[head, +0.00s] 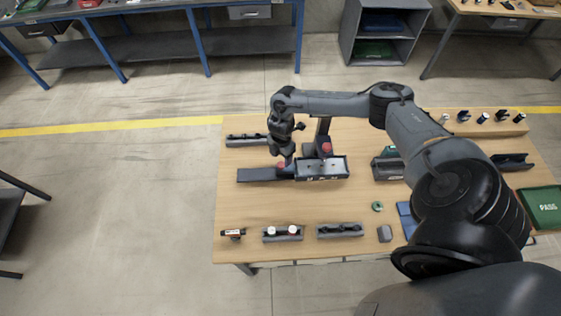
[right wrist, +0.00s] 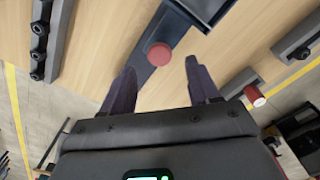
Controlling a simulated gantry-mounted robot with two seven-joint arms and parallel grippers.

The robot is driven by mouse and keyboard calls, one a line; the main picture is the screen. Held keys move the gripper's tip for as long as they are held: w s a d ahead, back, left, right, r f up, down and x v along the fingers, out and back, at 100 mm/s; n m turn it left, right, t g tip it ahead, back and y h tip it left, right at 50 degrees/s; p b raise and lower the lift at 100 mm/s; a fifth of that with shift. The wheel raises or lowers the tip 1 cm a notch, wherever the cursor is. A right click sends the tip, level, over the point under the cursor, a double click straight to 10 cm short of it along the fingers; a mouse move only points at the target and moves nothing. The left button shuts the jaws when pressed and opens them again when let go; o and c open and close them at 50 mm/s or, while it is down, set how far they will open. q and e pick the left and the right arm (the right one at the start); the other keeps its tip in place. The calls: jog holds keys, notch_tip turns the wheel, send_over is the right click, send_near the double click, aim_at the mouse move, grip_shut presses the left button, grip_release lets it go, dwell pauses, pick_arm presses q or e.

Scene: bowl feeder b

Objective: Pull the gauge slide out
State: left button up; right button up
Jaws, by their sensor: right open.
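The gauge fixture (head: 335,169) stands at the middle of the table, with a column and a second red knob behind its pale tray. A dark flat strip (head: 255,174), apparently the slide or its track, sticks out to its left. A red round knob (head: 281,165) sits at the strip's right part; it also shows in the right wrist view (right wrist: 159,54). My right gripper (right wrist: 160,66) is open, its fingers pointing at the knob, with the knob just ahead of the gap between the fingertips. I see no grip on it. My left gripper is out of view.
A grey block with dark parts (head: 246,140) lies behind the strip. Blocks with white-topped parts (head: 283,233) and dark parts (head: 340,230) line the front. A green PASS bin (head: 543,207) is at the right. The table left of the strip is clear up to its edge.

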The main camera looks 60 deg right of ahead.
aim_at(281, 164)
jog(key=shift+f, duration=2.3)
jog(key=shift+c, duration=0.2)
grip_shut()
